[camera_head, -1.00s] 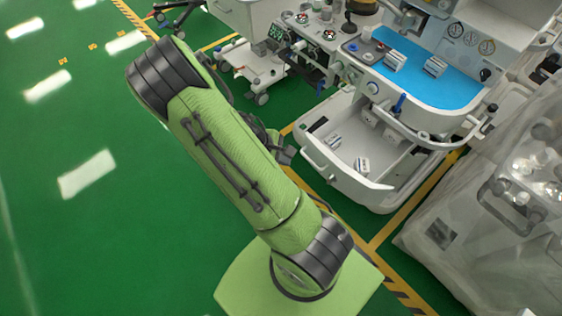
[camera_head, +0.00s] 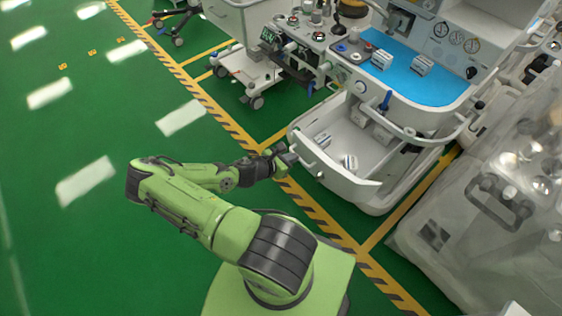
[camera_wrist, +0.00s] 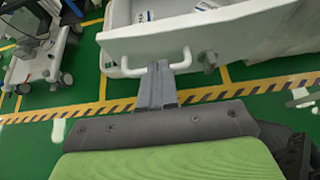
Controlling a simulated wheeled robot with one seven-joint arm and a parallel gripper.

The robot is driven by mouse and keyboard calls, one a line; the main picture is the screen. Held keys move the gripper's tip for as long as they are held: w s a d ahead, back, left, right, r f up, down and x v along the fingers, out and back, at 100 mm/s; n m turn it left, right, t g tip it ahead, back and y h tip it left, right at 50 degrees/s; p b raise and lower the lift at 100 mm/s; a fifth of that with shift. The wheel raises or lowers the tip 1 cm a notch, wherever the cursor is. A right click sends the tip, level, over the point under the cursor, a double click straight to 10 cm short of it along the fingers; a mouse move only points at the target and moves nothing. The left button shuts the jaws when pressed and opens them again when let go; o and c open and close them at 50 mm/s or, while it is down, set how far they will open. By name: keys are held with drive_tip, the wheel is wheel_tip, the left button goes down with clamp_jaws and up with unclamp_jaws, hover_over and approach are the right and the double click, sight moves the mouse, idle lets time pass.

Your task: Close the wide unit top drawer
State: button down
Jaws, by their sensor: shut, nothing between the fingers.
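The wide unit's white top drawer (camera_head: 340,178) stands pulled out below the blue worktop, with small printed packs (camera_head: 349,162) inside. In the wrist view its front panel (camera_wrist: 235,32) spans the top, with a white U-shaped handle (camera_wrist: 183,64) on it. My gripper (camera_head: 287,156) is at the drawer's left front corner in the head view. In the wrist view my gripper (camera_wrist: 158,70) is shut and empty, its fingers pointing at the drawer front and covering the handle's middle. I cannot tell whether they touch the handle or the panel.
The blue worktop (camera_head: 415,82) carries small boxes above the drawer. A smaller wheeled cart (camera_head: 248,75) stands to the left. A translucent-covered unit (camera_head: 480,215) stands close on the right. Green floor (camera_head: 90,230) with striped yellow lines is free at left.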

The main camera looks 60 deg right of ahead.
sight(309, 149)
drive_tip(key=d, duration=0.1)
drive_tip(key=s+d, duration=0.1)
drive_tip(key=d, duration=0.1)
drive_tip(key=s+d+f, duration=0.1)
drive_tip(key=shift+d, duration=0.35)
drive_tip(key=shift+d+r, duration=0.1)
